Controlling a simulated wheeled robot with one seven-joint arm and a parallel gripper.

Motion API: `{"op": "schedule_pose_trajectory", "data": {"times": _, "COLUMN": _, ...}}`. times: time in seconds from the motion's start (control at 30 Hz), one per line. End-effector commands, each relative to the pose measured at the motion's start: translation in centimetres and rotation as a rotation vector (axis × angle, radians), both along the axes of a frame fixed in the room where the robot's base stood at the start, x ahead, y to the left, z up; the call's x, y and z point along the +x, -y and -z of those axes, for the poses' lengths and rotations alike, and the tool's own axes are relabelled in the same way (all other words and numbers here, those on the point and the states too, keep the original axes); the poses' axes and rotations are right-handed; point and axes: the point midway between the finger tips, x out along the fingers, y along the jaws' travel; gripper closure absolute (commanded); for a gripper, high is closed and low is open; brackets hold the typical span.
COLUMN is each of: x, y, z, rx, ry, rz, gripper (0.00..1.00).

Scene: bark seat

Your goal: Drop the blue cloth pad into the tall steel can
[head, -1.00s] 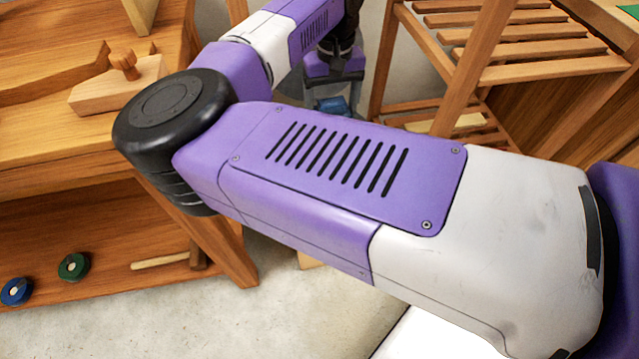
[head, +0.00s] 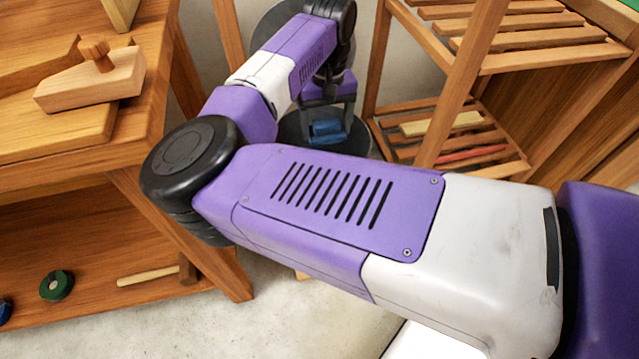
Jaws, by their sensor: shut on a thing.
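The blue cloth pad (head: 328,133) is between the fingers of my gripper (head: 327,119), at the upper middle of the head view. My gripper is shut on it and points down. A dark grey round form (head: 294,127) shows below and around the pad. It looks like the tall steel can, but my arm hides much of it. I cannot tell how high the pad is above it, or whether it is inside the rim.
A wooden workbench (head: 75,140) with a wooden plane (head: 95,85) stands at the left. A slatted wooden rack (head: 480,75) stands close on the right of my gripper. A mallet (head: 150,276) and a green roll (head: 57,286) lie on the bench's lower shelf.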

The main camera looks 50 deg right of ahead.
Motion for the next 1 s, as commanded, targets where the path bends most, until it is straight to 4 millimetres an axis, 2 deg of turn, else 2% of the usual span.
{"op": "schedule_pose_trajectory", "data": {"times": 0.2, "x": 0.0, "y": 0.0, "z": 0.0, "rx": 0.000, "ry": 0.000, "rz": 0.000, "gripper": 0.61}}
{"op": "schedule_pose_trajectory", "data": {"times": 0.23, "x": 0.0, "y": 0.0, "z": 0.0, "rx": 0.000, "ry": 0.000, "rz": 0.000, "gripper": 0.17}}
{"op": "schedule_pose_trajectory", "data": {"times": 0.3, "x": 0.0, "y": 0.0, "z": 0.0, "rx": -0.001, "ry": 0.001, "rz": 0.000, "gripper": 0.04}}
{"op": "schedule_pose_trajectory", "data": {"times": 0.33, "x": 0.0, "y": 0.0, "z": 0.0, "rx": 0.000, "ry": 0.000, "rz": 0.000, "gripper": 0.00}}
{"op": "schedule_pose_trajectory", "data": {"times": 0.57, "x": 0.0, "y": 0.0, "z": -0.1, "rx": 0.000, "ry": 0.000, "rz": 0.000, "gripper": 0.00}}
{"op": "schedule_pose_trajectory", "data": {"times": 0.67, "x": 0.1, "y": 0.0, "z": -0.8, "rx": 0.000, "ry": 0.001, "rz": 0.000, "gripper": 0.00}}
{"op": "schedule_pose_trajectory", "data": {"times": 1.0, "x": 0.1, "y": 0.0, "z": -6.1, "rx": 0.001, "ry": 0.003, "rz": 0.001, "gripper": 0.00}}
